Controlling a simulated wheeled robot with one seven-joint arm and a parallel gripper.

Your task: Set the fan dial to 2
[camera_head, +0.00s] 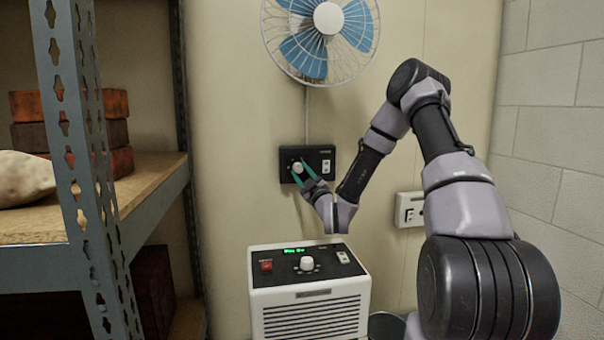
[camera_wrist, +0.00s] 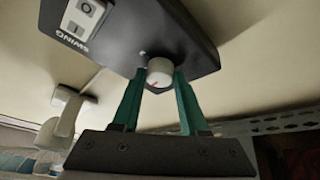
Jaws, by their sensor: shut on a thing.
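The fan dial (camera_head: 298,168) is a small white knob on a black wall panel (camera_head: 322,154) below the fan (camera_head: 327,18). The numbers around the dial cannot be read.
A white dehumidifier-like box (camera_head: 312,300) with its own knob and green display stands below the panel. A wall outlet (camera_head: 409,209) is to the right. A metal shelf (camera_head: 150,192) with bricks (camera_head: 70,120) and a pale sack (camera_head: 28,178) stands at the left.

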